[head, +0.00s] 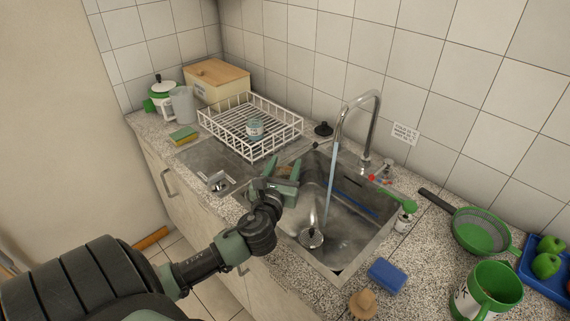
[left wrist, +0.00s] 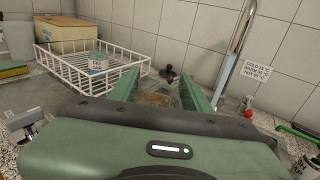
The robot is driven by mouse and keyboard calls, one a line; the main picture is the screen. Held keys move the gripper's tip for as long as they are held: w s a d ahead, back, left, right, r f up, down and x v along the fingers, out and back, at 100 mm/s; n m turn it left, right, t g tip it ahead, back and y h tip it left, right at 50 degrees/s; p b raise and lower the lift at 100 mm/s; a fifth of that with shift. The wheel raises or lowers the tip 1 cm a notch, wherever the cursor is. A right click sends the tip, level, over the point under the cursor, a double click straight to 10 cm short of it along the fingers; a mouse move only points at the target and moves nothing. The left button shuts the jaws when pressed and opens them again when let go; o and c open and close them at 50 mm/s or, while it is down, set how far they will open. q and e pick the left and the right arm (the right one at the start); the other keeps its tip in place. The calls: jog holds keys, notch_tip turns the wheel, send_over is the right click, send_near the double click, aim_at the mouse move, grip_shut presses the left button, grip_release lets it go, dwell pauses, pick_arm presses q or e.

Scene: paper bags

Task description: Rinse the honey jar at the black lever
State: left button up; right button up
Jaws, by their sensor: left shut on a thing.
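My left gripper (head: 282,168) is over the left edge of the sink (head: 345,258), shut on a clear jar with amber-brown contents. The jar, which I take for the honey jar (head: 288,171), is partly hidden by the fingers; it also shows between them in the left wrist view (left wrist: 158,98). A bluish water stream (head: 330,185) falls from the tall chrome tap (head: 343,112) into the sink, to the right of the jar and apart from it. A black knob-like piece (head: 323,129) stands behind the sink; I cannot tell whether it is the black lever. My right gripper is not in view.
A white wire rack (head: 277,145) holding another labelled jar (head: 254,129) stands left of the sink. A yellow-green sponge (head: 184,136) lies further left. A blue sponge (head: 386,274), brush (head: 363,302), green mug (head: 489,292) and green colander (head: 480,232) stand right of the sink.

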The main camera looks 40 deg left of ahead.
pick_arm(q)
jog(key=shift+w+d+f+b, duration=0.1)
jog(key=shift+w+d+b, duration=0.25)
jog(key=shift+w, duration=0.3)
jog(key=w+d+f+b, duration=0.1)
jog(key=w+d+b, duration=0.1)
jog(key=w, duration=0.4)
jog(key=w+d+f+b, duration=0.1)
jog(key=w+b, duration=0.1)
jog(key=w, duration=0.4)
jog(key=shift+d+f+b, duration=0.2)
jog(key=shift+d+b, duration=0.1)
jog(key=shift+d, duration=0.05)
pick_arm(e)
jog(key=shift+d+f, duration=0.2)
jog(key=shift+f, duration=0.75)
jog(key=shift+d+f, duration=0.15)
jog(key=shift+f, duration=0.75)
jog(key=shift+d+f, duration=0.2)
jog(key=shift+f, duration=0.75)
pick_arm(q)
jog(key=shift+d, duration=0.2)
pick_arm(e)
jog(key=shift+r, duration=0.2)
pick_arm(q)
jog(key=shift+s+d+p, duration=0.2)
jog(key=shift+d+p, duration=0.2)
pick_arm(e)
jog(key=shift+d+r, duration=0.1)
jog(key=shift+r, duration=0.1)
